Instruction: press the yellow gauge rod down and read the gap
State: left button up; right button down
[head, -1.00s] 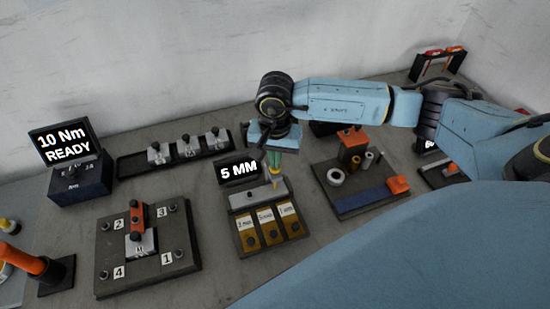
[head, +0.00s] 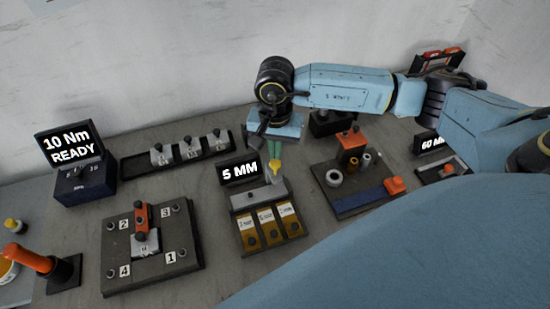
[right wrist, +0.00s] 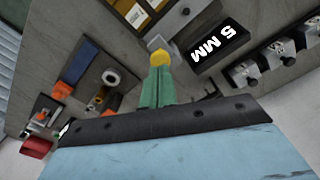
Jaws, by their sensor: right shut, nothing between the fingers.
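The gauge stand (head: 243,202) sits mid-table, with a black display reading "5 MM" (head: 240,172) behind it. The yellow gauge rod's top (head: 275,165) shows just below the green fingertips of my right gripper (head: 274,152). The gripper is shut, pointing down, with nothing between its fingers. In the right wrist view the round yellow top (right wrist: 159,58) lies at the fingertips (right wrist: 158,72); I cannot tell whether they touch. The rod's lower part is hard to make out. My left gripper is not in view.
Three brown-and-white tags (head: 268,224) lie on the gauge stand's front. A numbered plate (head: 190,262) and a "10 Nm READY" display (head: 69,146) stand left. A parts tray (head: 350,206) and a "60 MM" display (head: 432,144) stand right. A rack (head: 132,169) is behind.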

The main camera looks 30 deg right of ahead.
aim_at(275, 163)
jog(key=shift+r+p, duration=0.7)
jog(key=shift+r, duration=0.9)
jog(key=shift+f, duration=0.1)
